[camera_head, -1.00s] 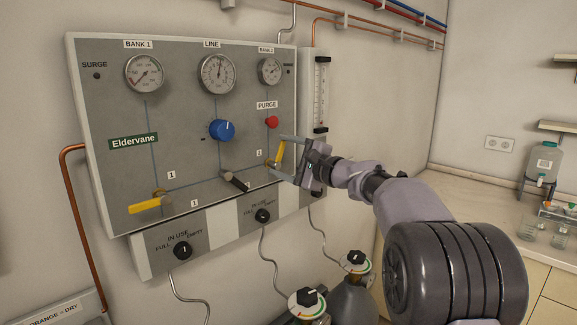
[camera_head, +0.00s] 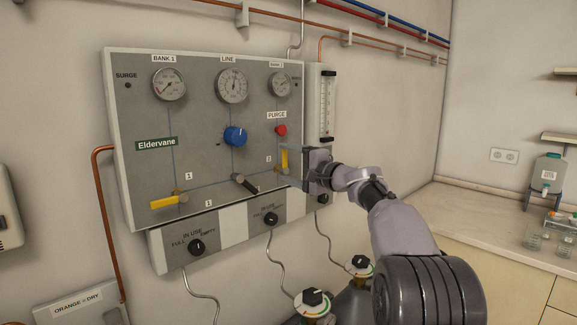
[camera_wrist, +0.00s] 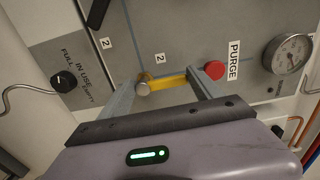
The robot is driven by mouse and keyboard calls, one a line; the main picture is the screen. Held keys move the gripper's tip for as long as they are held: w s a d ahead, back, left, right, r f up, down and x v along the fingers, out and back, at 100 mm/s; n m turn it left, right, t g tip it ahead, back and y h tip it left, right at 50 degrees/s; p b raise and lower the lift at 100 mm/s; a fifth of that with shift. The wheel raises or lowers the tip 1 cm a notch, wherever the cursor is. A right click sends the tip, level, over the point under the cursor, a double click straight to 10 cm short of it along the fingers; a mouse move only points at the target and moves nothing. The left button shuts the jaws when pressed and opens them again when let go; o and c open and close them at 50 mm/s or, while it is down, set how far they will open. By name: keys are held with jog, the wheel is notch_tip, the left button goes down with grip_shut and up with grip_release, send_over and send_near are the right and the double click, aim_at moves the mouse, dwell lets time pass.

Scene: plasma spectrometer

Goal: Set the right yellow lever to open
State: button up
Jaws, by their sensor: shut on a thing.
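The right yellow lever (camera_head: 284,158) is on the grey panel below the red purge button. It stands close to upright from its pivot at the bottom. My gripper (camera_head: 283,162) reaches it from the right and is shut on it. In the wrist view the lever (camera_wrist: 168,82) lies lengthwise between my two fingers (camera_wrist: 166,92), with one finger by the round pivot and the other by the free end. The left yellow lever (camera_head: 168,202) points sideways to the left, near horizontal.
The red purge button (camera_head: 281,130) is just above my upper finger. A black lever (camera_head: 245,184) and a blue knob (camera_head: 235,136) are to the left. A flow tube (camera_head: 327,105) is on the wall to the right. Gas cylinder valves (camera_head: 313,300) stand below.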

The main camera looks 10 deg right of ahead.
jog(key=shift+r, duration=0.2)
jog(key=o, duration=2.1)
jog(key=shift+f, duration=0.1)
jog(key=shift+c, duration=0.2)
jog(key=v, duration=1.7)
jog(key=shift+s+b, duration=0.2)
jog(key=shift+b, duration=0.15)
jog(key=shift+d, duration=0.15)
